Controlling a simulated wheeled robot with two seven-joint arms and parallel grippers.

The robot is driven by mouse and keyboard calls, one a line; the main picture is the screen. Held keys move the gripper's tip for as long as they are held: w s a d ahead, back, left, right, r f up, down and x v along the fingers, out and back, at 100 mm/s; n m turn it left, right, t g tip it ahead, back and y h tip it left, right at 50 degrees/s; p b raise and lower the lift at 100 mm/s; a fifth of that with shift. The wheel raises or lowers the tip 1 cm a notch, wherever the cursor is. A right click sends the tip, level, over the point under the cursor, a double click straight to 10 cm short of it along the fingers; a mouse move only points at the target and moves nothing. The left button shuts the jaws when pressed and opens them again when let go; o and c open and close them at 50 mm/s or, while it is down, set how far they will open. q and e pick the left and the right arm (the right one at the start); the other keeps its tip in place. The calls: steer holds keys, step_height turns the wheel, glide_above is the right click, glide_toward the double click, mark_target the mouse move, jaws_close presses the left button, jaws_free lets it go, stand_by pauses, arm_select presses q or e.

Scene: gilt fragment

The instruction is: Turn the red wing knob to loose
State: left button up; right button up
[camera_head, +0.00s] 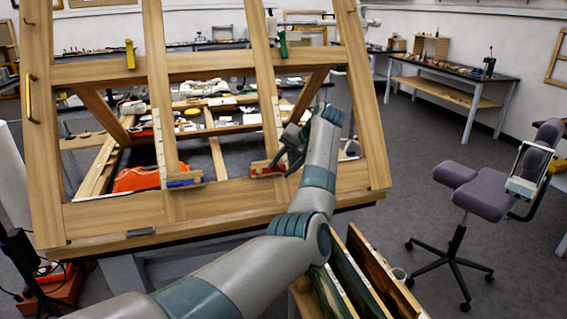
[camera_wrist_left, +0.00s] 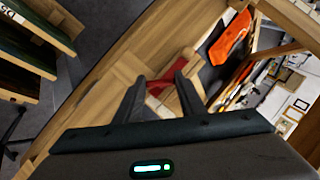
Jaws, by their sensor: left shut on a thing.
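The red wing knob (camera_head: 266,171) sits on a small wooden block at the lower bar of the large wooden frame (camera_head: 110,213). My left gripper (camera_head: 281,160) reaches it from the right and covers part of it in the head view. In the left wrist view the red wing knob (camera_wrist_left: 160,86) shows between the two dark fingers of my left gripper (camera_wrist_left: 160,84), which is shut on it. The knob's exact angle and any loose or tight marking cannot be made out. My right gripper is in neither view.
A blue knob (camera_head: 184,183) sits left on the same bar; a green one (camera_head: 283,45) and a yellow one (camera_head: 130,54) are on the upper bar. Panels (camera_head: 345,277) stand below my arm. An office chair (camera_head: 486,190) is right.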

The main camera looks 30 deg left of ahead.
arm_select(q)
steer(key=n+h+p, duration=0.1)
steer(key=n, duration=0.1)
steer(key=n+t+h+p, duration=0.1)
steer(key=n, duration=0.1)
steer(key=shift+s+a+r+h, duration=0.1)
steer(key=shift+s+a+h, duration=0.1)
steer(key=shift+h, duration=0.1)
steer(key=shift+n+t+h+p, duration=0.5)
steer(key=shift+n+t+p, duration=0.2)
steer(key=shift+n, duration=0.3)
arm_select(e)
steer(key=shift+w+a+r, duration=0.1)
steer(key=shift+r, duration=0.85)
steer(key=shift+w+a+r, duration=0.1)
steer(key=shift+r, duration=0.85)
arm_select(q)
steer(key=shift+f, duration=0.2)
steer(key=o, duration=1)
steer(key=shift+o, duration=0.2)
steer(key=shift+r, duration=0.2)
